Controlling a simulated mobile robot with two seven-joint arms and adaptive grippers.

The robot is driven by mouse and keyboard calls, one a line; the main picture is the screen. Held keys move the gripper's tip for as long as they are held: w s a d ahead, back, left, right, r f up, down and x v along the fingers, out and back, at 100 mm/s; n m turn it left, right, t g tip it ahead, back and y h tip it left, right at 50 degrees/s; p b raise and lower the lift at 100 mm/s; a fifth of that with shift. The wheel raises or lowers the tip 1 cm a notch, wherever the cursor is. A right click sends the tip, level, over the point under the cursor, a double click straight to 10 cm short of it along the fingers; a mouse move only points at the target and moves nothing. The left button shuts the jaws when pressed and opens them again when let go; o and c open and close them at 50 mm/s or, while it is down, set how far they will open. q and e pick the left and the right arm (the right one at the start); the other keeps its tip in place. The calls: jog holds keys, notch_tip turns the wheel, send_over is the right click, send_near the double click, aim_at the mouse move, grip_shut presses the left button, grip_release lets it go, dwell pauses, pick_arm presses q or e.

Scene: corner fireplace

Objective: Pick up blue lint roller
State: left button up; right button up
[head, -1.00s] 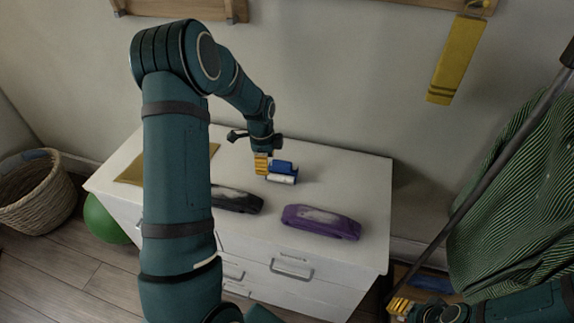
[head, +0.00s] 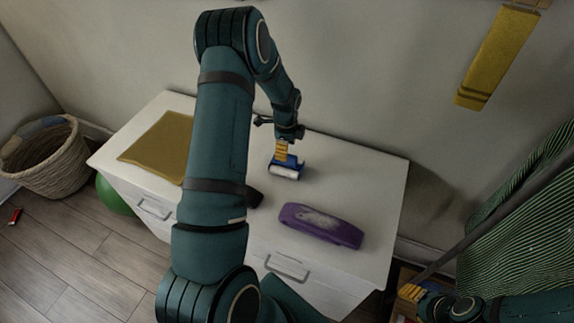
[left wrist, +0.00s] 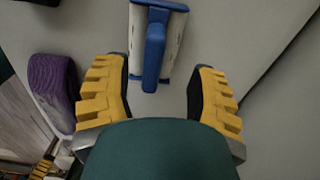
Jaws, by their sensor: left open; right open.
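The blue lint roller (head: 287,169) lies on top of the white dresser (head: 375,180), its white roll facing the front. It also shows in the left wrist view (left wrist: 154,42), its blue handle pointing toward my open fingers. My left gripper (head: 282,152) is just above and behind the roller in the head view and hides part of it. In the left wrist view its yellow fingers (left wrist: 157,90) are spread wide, with the handle's end between their tips and nothing visibly gripped. My right gripper (head: 408,292) is open and empty at the lower right, beside the dresser.
A wicker basket (head: 45,165) and green ball (head: 113,197) are on the floor left. Striped fabric (head: 520,230) hangs right.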

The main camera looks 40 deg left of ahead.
aim_at(287, 161)
pick_arm(q)
jog(key=shift+s+d+f, duration=0.1)
jog(key=shift+d+f, duration=0.05)
jog(key=shift+f, duration=0.8)
jog(key=shift+s+d+f, duration=0.1)
jog(key=shift+f, duration=0.85)
jog(key=shift+s+d+f, duration=0.1)
jog(key=shift+d+f, duration=0.05)
jog(key=shift+f, duration=0.8)
jog(key=shift+c, duration=0.4)
grip_shut()
